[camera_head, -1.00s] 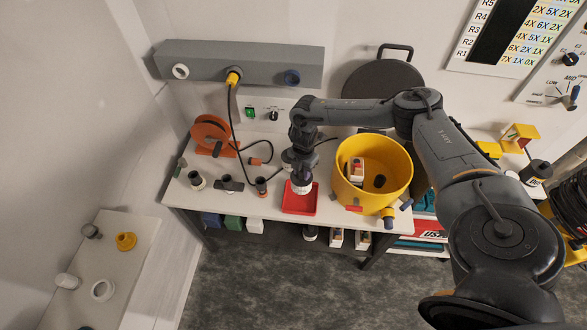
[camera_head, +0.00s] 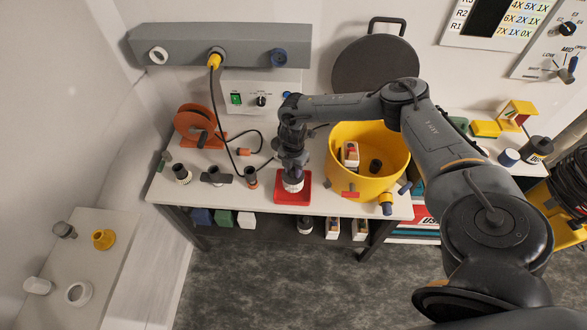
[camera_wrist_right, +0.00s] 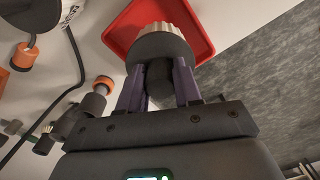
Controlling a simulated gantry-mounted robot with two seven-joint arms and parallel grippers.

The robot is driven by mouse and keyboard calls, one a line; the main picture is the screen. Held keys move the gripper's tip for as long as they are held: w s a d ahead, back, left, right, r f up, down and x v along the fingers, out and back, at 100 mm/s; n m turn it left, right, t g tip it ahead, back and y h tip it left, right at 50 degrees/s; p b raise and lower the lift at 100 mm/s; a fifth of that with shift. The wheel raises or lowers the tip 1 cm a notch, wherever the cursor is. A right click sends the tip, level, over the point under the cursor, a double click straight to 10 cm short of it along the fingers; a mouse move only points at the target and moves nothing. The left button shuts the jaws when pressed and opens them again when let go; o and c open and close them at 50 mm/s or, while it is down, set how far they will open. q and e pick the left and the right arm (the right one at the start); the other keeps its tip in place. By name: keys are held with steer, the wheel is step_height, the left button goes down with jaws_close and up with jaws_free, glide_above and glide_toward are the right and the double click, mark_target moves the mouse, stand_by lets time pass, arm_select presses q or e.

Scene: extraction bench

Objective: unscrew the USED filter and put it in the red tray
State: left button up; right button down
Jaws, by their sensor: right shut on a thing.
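My right gripper (camera_head: 292,168) points down over the red tray (camera_head: 282,199) on the bench. It is shut on a filter (camera_head: 293,184), a dark body with a pale ribbed end. In the right wrist view, the purple fingers (camera_wrist_right: 160,88) grip the dark stem of the filter (camera_wrist_right: 163,47), and its beige ribbed ring lies over the floor of the red tray (camera_wrist_right: 124,32). I cannot tell whether the filter touches the tray. No label on it can be read. My left gripper is in neither view.
A yellow bucket (camera_head: 340,178) holding small items stands right of the tray. Dark cylindrical fittings (camera_head: 182,174) and an orange reel (camera_head: 190,121) stand to the left. A black cable hangs from the yellow connector (camera_head: 214,61) on the grey wall box.

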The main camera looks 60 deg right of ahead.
stand_by(0.3)
steer(key=shift+f, duration=0.45)
steer(key=c, duration=0.7)
jaws_free()
steer(key=shift+r, duration=0.45)
step_height(320, 180, up, 10)
steer(key=shift+f+p, duration=0.1)
steer(key=shift+p, duration=0.45)
steer(key=shift+a, duration=0.1)
